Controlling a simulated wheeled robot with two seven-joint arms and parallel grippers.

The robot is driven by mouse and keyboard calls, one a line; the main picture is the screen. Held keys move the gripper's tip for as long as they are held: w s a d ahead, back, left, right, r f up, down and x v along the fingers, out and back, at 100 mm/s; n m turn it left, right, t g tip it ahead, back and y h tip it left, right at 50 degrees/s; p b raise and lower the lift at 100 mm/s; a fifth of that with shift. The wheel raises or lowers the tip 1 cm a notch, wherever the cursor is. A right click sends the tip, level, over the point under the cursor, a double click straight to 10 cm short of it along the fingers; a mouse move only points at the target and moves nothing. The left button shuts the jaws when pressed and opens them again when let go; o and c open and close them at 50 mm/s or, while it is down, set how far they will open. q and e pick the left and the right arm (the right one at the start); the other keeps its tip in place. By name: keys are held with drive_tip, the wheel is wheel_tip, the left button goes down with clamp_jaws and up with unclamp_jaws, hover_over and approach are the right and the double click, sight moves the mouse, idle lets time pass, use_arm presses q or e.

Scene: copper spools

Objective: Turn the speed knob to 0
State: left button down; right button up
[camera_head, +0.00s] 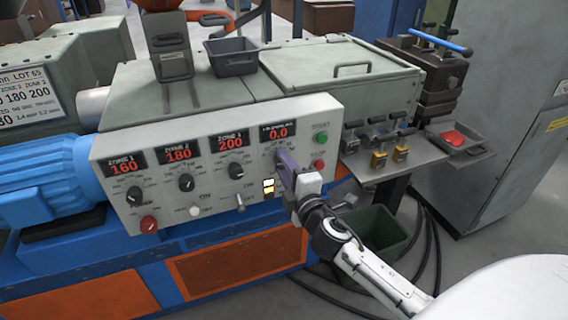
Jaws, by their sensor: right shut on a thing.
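The control panel (215,205) has several displays. The rightmost display (278,132) reads 0.0, and the dial of the speed knob (271,152) shows below it. The knob itself is mostly hidden behind my right gripper (286,167). My right gripper has purple-grey fingers that reach the panel there, and it is shut on the speed knob as far as I can see. Its white arm comes in from the lower right. My left gripper is not in view.
Three zone knobs, one being the knob (236,171), sit left of my gripper. A green button (320,137) and a red button (319,166) are close on its right. A side shelf (385,162) holds tools. A dark bin (375,235) stands below.

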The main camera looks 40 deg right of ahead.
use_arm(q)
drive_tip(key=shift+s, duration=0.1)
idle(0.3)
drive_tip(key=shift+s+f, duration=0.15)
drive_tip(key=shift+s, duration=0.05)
use_arm(e)
drive_tip(key=o, duration=1.1)
drive_tip(key=shift+c, duration=0.2)
use_arm(q)
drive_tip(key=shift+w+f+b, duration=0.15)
drive_tip(key=shift+b, duration=0.15)
use_arm(e)
drive_tip(key=v, duration=1)
drive_tip(key=shift+s+a, duration=0.1)
drive_tip(key=shift+s, duration=0.05)
